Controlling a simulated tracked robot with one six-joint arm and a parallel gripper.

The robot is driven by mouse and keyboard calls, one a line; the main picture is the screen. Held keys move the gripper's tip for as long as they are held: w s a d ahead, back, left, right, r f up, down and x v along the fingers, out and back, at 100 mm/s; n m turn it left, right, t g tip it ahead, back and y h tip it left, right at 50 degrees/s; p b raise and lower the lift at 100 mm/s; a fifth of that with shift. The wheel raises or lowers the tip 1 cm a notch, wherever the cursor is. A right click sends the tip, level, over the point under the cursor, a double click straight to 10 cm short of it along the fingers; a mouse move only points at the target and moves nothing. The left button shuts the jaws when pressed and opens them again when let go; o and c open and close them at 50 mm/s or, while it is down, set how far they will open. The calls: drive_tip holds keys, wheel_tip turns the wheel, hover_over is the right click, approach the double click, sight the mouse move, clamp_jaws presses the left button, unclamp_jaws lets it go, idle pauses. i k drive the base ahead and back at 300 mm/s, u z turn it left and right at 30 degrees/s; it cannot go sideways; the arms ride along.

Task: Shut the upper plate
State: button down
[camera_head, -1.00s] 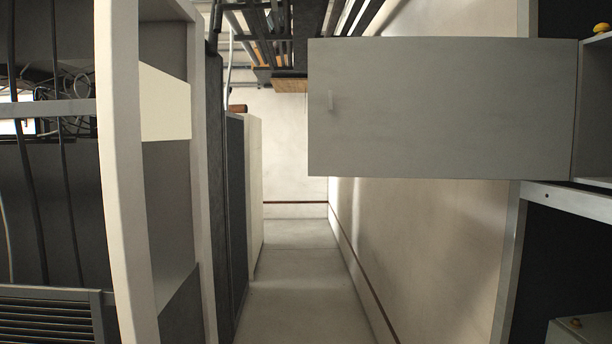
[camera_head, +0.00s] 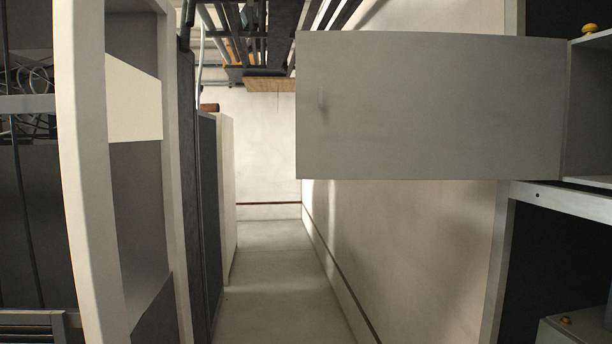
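The upper plate (camera_head: 430,108) is a flat grey rectangular panel at the upper right. It stands swung open, reaching left across the aisle from the edge of an open compartment (camera_head: 592,110) at the right border. The inside of the compartment is mostly cut off by the picture edge. My gripper is not in view.
A narrow aisle floor (camera_head: 272,290) runs ahead between a pale frame post (camera_head: 88,170) and dark racks on the left and a pale wall (camera_head: 410,250) on the right. Pipes hang overhead.

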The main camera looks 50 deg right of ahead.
sight(400, 105)
drive_tip(key=i, duration=1.45)
drive_tip(key=u, duration=0.1)
